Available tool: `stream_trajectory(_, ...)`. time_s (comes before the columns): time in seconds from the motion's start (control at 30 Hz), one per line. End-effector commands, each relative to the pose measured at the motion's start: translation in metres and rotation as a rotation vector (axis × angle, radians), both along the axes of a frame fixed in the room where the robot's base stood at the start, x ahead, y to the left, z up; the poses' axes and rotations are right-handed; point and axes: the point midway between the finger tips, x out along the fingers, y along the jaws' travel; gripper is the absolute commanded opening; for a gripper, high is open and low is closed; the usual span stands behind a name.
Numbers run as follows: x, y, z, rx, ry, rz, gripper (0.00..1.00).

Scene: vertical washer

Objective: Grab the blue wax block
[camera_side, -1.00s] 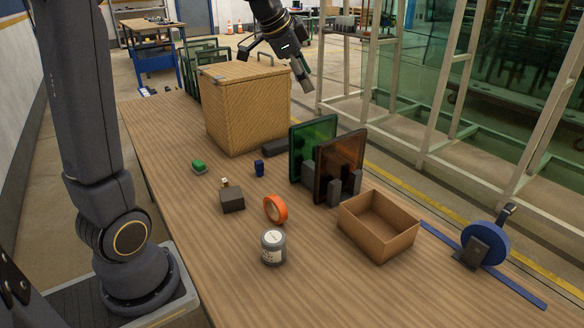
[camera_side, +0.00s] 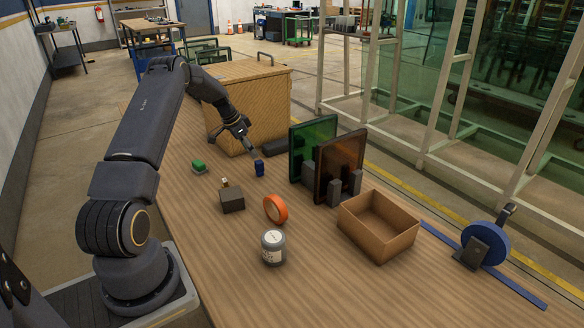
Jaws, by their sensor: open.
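The blue wax block (camera_side: 259,168) is a small dark blue piece standing on the wooden table, in front of the large wooden box. My gripper (camera_side: 248,152) is open and low over the table, just above and to the left of the blue block. It points down toward the block. Whether its fingertips touch the block is too small to tell.
The large box (camera_side: 262,92) stands close behind my gripper. Green (camera_side: 312,148) and brown (camera_side: 340,167) panels stand to the right in grey holders. A green block (camera_side: 198,165), a dark block (camera_side: 232,202), orange tape (camera_side: 275,209), a jar (camera_side: 273,247) and an open box (camera_side: 352,226) are nearby.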

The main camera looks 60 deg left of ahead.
Motion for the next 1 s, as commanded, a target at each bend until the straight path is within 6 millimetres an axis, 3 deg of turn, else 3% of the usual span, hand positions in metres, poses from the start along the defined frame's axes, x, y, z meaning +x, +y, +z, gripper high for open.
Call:
stream_trajectory(0.1, 0.009, -0.001, -0.021, -0.001, 0.0, -0.001, 0.59)
stream_trajectory(0.37, 0.017, -0.003, -0.042, 0.0, 0.0, -0.001, 0.59)
stream_trajectory(0.6, 0.028, -0.005, -0.077, 0.0, 0.0, -0.002, 0.59)
stream_trajectory(0.93, 0.032, -0.005, -0.085, 0.001, -0.001, -0.001, 0.59)
stream_trajectory(1.0, 0.031, -0.005, -0.085, 0.001, -0.001, -0.001, 0.53)
